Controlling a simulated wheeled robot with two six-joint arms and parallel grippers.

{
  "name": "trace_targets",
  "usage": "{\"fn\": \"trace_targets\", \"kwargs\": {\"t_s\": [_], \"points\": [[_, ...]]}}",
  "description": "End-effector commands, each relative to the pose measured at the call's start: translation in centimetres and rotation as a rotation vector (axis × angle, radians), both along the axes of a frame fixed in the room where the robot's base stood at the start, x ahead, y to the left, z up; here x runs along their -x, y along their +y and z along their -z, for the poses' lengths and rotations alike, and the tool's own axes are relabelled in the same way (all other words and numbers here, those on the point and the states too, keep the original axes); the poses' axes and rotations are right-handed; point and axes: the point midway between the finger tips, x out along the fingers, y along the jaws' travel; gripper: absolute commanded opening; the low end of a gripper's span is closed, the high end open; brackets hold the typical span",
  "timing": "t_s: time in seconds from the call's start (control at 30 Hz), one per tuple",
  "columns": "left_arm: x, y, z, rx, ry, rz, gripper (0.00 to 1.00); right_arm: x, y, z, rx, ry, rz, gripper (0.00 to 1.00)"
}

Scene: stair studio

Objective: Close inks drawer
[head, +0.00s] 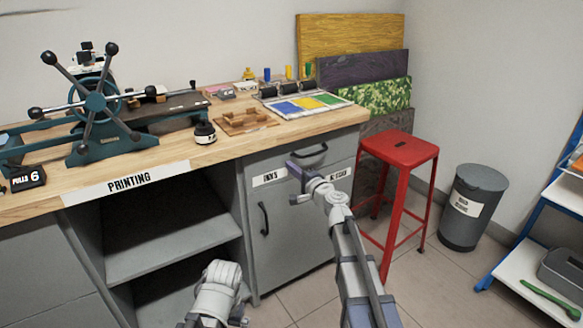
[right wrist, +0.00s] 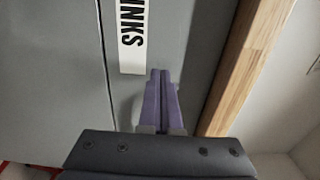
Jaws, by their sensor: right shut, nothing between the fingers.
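The inks drawer (head: 318,167) is the grey front under the right end of the wooden counter, with a dark bar handle (head: 311,155) and an "INKS" label (head: 270,177). It looks flush or nearly flush with the cabinet; a small gap cannot be ruled out. My right gripper (head: 291,164) is shut and empty, its purple fingers pointing at the drawer front beside the label. In the right wrist view the fingertips (right wrist: 159,76) are close to the front near the label (right wrist: 132,35); contact cannot be told. My left arm's wrist shows at the bottom, its fingers unseen.
A cupboard door (head: 285,230) is below the drawer, and open shelves (head: 165,245) are to its left. A red stool (head: 400,150) stands close to the right of my right arm. The counter edge (right wrist: 245,70) lies beside the fingers. A grey bin (head: 472,205) stands farther right.

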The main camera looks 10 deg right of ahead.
Motion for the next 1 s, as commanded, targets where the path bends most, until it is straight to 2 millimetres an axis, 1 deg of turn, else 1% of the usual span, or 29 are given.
{"fn": "trace_targets", "kwargs": {"t_s": [0.03,0.1,0.2,0.3,0.43,0.6,0.7,0.87,0.93,0.97,1.0], "points": [[0.0,0.0,0.0,0.0,0.0,0.0,1.0,1.5,0.0,0.0,0.001,0.0,0.001,0.0],[0.0,0.0,0.0,0.0,0.0,0.0,1.0,3.1,-0.3,0.0,0.003,0.0,0.001,0.0],[0.0,0.0,0.0,0.0,0.0,0.0,1.0,5.4,-1.2,0.1,0.003,0.0,0.001,0.0],[0.0,0.0,0.1,0.0,0.0,0.0,1.0,7.4,-1.9,0.1,0.004,0.0,0.001,0.0],[0.0,0.0,0.1,0.0,0.0,0.0,1.0,9.4,-2.7,0.1,0.004,0.001,0.0,0.0],[0.0,0.0,0.1,0.0,0.0,0.0,1.0,11.0,-3.3,0.1,0.004,0.001,-0.001,0.0],[0.0,0.0,0.1,0.0,0.0,0.0,1.0,11.4,-3.5,0.1,0.004,0.001,-0.002,0.0],[0.0,0.0,0.1,0.0,0.0,0.0,1.0,11.5,-3.5,0.1,0.005,0.0,-0.003,0.0],[0.0,0.0,0.1,0.0,0.0,0.0,1.0,11.6,-2.9,0.3,0.02,0.004,-0.018,0.0],[0.0,0.0,0.1,0.0,0.0,0.0,1.0,11.7,-2.3,0.5,0.034,0.009,-0.033,0.0],[0.0,0.0,0.1,0.0,0.0,0.0,1.0,11.9,-1.1,0.9,0.063,0.017,-0.065,0.0]]}}
